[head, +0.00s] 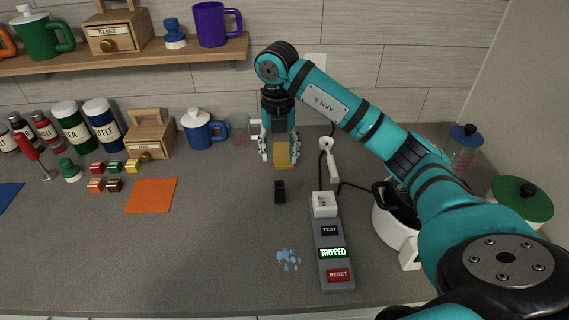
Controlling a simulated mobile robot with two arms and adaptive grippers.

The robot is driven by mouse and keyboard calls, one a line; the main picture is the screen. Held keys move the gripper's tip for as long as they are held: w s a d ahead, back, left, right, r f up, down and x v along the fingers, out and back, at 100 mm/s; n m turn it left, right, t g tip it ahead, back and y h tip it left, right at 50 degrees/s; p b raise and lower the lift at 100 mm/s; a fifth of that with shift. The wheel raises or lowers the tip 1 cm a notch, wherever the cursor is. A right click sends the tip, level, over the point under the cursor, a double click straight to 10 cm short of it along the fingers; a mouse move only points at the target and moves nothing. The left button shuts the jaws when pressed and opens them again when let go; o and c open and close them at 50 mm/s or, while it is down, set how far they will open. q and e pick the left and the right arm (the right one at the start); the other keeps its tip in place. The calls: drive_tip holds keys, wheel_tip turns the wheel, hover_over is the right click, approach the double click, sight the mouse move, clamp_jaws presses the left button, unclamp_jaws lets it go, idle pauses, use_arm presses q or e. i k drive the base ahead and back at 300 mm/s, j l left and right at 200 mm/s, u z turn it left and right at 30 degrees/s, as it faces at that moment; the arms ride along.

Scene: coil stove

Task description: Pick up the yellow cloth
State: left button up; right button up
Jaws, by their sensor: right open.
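My right gripper (279,153) points down over the back of the counter with its fingers apart. A small yellow-tan piece (282,158), which looks like the yellow cloth, shows between and just below the fingertips. I cannot tell whether the fingers touch it, and its upper part is partly hidden by the gripper. My left gripper is not in view.
A power strip (341,275) reading "TRIPPED" lies right of centre, with a small blue puddle (288,259) beside it. A black block (280,192) is in front of the gripper. An orange cloth (151,195) lies left. A white pot (385,222) stands right.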

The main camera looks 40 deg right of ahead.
sight(281, 149)
drive_tip(key=i+j+z, duration=0.15)
drive_tip(key=j, duration=0.2)
drive_tip(key=i+j+z, duration=0.15)
drive_tip(key=j, duration=0.25)
drive_tip(key=i+j+z, duration=0.15)
drive_tip(key=i+j, duration=0.15)
drive_tip(key=j, duration=0.1)
